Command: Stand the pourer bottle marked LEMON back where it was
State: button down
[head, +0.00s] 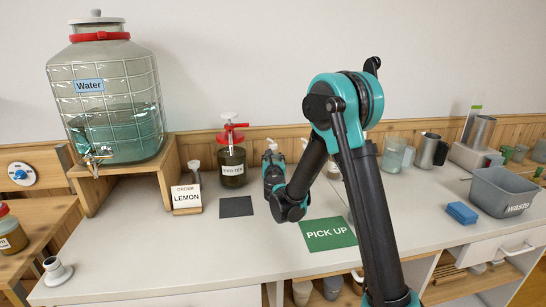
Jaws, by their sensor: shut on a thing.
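My gripper (272,168) is at the back middle of the counter, pointing away from the camera. It is shut on a pourer bottle, whose pale top (271,144) shows just above it. My gripper and wrist hide most of the bottle, and I cannot read its label or tell whether its base touches the counter. The order card (187,198) reading LEMON stands in a wooden holder to the left. A bare dark square mat (236,207) lies just left of my wrist.
A big water jar (105,100) stands on a wooden stand at the left. A red-topped jar (232,162) is behind the mat. A green PICK UP mat (328,234) lies to the right, near my arm. A grey waste bin (503,192) and blue sponge (462,213) are farther right. The front-left counter is mostly clear.

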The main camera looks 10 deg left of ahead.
jog(key=shift+f, duration=0.45)
dwell(0.6)
jog(key=c, duration=0.7)
grip_release()
jog(key=shift+s, duration=0.15)
jog(key=shift+s+d, duration=0.15)
jog(key=shift+s, duration=1.1)
jog(key=shift+s+d, duration=0.2)
jog(key=shift+s, duration=1.1)
jog(key=shift+s+d, duration=0.15)
jog(key=shift+s, duration=1.1)
jog(key=shift+s, duration=0.15)
jog(key=s, duration=0.4)
jog(key=s+d, duration=0.1)
jog(key=s, duration=0.2)
jog(key=shift+s, duration=0.1)
